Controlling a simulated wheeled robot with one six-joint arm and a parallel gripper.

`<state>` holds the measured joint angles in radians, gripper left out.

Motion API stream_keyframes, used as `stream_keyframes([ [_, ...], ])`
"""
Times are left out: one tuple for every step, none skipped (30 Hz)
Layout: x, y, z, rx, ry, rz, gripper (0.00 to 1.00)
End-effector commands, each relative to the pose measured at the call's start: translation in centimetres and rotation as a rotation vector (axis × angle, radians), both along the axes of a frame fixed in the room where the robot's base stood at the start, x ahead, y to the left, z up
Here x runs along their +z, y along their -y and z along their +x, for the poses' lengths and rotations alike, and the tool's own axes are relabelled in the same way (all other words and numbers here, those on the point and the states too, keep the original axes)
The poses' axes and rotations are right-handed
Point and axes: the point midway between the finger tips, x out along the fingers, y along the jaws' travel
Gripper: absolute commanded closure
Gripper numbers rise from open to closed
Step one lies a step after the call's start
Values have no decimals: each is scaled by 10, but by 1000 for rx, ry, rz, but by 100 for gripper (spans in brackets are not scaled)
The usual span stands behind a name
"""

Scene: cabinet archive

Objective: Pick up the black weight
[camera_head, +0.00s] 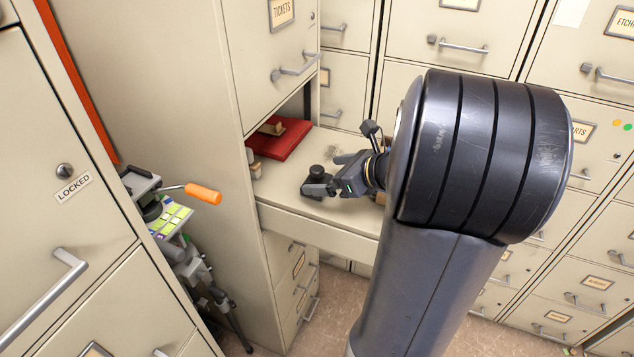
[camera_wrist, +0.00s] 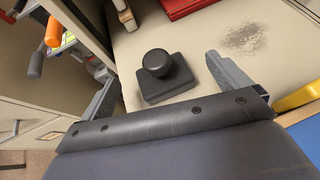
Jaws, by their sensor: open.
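The black weight, a square block with a round knob on top, stands upright on the cream pull-out shelf; in the wrist view the weight (camera_wrist: 166,78) lies ahead of my gripper, between the two fingers. In the head view the weight (camera_head: 317,173) is partly hidden by my gripper (camera_head: 329,180). My gripper (camera_wrist: 162,68) is open, with one finger on each side of the weight and visible gaps to both. Nothing is held.
A red box or book (camera_head: 282,138) with a small wooden-topped item on it lies further back on the shelf (camera_head: 345,213). A small wooden-handled item (camera_head: 256,169) stands at its left edge. A tripod with an orange handle (camera_head: 203,194) is left. Filing cabinets surround the shelf.

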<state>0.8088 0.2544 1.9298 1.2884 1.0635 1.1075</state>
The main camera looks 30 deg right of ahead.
Motion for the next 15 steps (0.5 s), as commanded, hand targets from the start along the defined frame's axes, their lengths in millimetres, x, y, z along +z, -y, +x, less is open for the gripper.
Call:
stream_keyframes([
  [-7,-6,4,5,-4,5,4],
  [-10,-8,7,5,-4,4,4],
  [-15,-12,10,5,-4,4,4],
  [-17,-13,14,5,-3,3,4],
  [-18,-14,17,5,-2,1,4],
  [-21,-16,21,4,-2,2,4],
  [-22,-17,23,3,-2,2,4],
  [-23,-18,25,3,-2,2,4],
  [-24,-19,26,3,-2,1,4],
  [-24,-19,27,2,-1,0,4],
  [-24,-19,27,2,-1,0,4],
  [-24,-19,27,1,-1,-1,4],
  [-24,-19,27,1,-1,-1,4],
  [-24,-19,27,1,-1,-1,4],
  [-24,-19,27,1,-1,-1,4],
])
